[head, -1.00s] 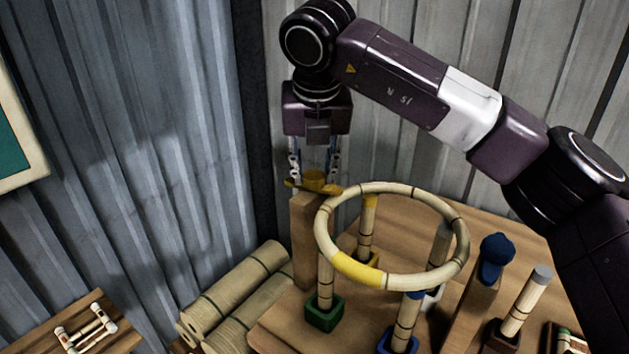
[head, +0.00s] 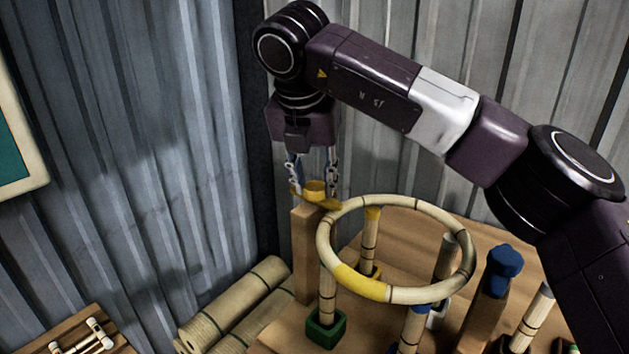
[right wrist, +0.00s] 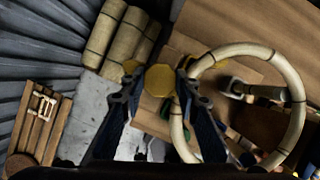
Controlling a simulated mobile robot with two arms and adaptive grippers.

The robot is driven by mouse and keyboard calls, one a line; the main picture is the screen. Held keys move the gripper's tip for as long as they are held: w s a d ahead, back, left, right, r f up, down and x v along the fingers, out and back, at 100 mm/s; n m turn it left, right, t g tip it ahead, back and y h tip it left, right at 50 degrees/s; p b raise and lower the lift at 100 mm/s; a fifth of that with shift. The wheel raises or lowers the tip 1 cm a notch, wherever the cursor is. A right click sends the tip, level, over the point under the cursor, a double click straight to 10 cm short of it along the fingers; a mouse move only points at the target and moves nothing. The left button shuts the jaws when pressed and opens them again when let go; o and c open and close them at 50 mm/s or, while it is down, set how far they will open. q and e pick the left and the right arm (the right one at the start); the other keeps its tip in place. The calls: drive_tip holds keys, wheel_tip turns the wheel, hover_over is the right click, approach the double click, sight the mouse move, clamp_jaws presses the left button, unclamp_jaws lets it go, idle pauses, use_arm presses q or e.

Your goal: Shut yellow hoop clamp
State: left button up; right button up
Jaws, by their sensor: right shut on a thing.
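The yellow hoop clamp (head: 315,188) sits on top of a wooden post (head: 306,255) at the back left of the bench. Its bar points toward the rattan hoop (head: 399,203), and its tip is by the hoop's left rim; I cannot tell if they touch. My right gripper (head: 313,182) comes down from above with a finger on each side of the clamp and is shut on it. In the right wrist view the clamp's round yellow knob (right wrist: 159,80) lies between the fingertips. The hoop has a yellow band on its near side. My left gripper is not in view.
Rattan posts in coloured sockets, such as the green one (head: 326,327), stand under the hoop. A blue clamp (head: 503,262) tops a wooden post to the right. Rattan bundles (head: 235,303) lie left of the bench. A corrugated wall (head: 130,150) stands behind.

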drive_tip(key=shift+w+r, duration=0.1)
drive_tip(key=shift+r, duration=0.05)
drive_tip(key=o, duration=1.2)
drive_tip(key=shift+c, duration=0.2)
drive_tip(key=v, duration=1.2)
drive_tip(key=shift+a, duration=0.1)
